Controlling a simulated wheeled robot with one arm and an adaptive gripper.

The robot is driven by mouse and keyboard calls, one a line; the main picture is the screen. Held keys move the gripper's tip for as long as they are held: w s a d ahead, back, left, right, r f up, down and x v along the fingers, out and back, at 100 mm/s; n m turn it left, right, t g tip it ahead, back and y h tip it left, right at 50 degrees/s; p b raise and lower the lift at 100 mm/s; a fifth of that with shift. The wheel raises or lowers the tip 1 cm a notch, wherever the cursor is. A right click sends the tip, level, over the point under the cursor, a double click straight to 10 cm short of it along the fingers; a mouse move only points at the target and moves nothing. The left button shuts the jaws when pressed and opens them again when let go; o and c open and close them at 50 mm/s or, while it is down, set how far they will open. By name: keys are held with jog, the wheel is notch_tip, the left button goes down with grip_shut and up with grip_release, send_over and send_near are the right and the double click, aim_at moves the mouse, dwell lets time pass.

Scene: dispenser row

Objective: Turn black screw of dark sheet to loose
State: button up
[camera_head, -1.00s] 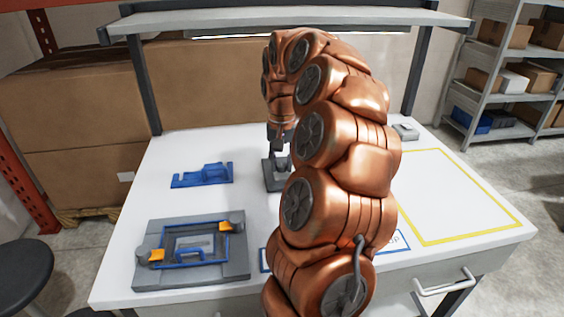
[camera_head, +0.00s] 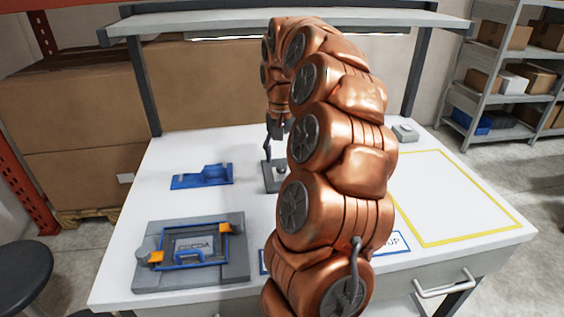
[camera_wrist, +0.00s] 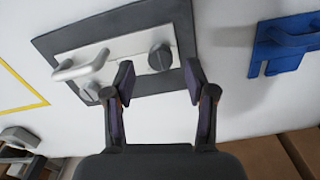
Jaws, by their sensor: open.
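The dark sheet (camera_wrist: 130,18) lies on the white table in the wrist view, with a lighter plate on it. A round black screw (camera_wrist: 160,57) with a slot sits on that plate. My gripper (camera_wrist: 158,84) is open and empty, with a finger to each side below the screw in the picture; I cannot tell its height above it. In the head view the dark sheet (camera_head: 269,178) is partly hidden by my arm.
A blue holder (camera_head: 202,177) lies left of the dark sheet. A grey fixture with a blue frame (camera_head: 190,250) and orange clamps is at the front left. A yellow outlined area (camera_head: 455,200) at the right is empty. A shelf (camera_head: 290,22) spans the back.

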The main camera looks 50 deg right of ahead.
aim_at(282, 167)
notch_tip(282, 167, up, 9)
jog(key=shift+f, duration=0.15)
dwell(0.4)
dwell(0.4)
jog(key=s+a+n+p, duration=0.2)
jog(key=a+n, duration=0.1)
jog(key=a, duration=0.7)
jog(key=s+a+n+p, duration=0.2)
jog(key=a+n, duration=0.1)
jog(key=a, duration=0.8)
jog(key=s+a+f+n+g+p, duration=0.1)
jog(key=s+a+f, duration=0.3)
jog(key=s, duration=0.5)
jog(key=s+a+f+n+p, duration=0.2)
jog(key=s+a+f+p, duration=0.1)
jog(key=s+a, duration=0.4)
jog(key=s, duration=0.3)
jog(key=shift+s+f+n+g, duration=0.3)
jog(key=shift+f+n+g, duration=0.1)
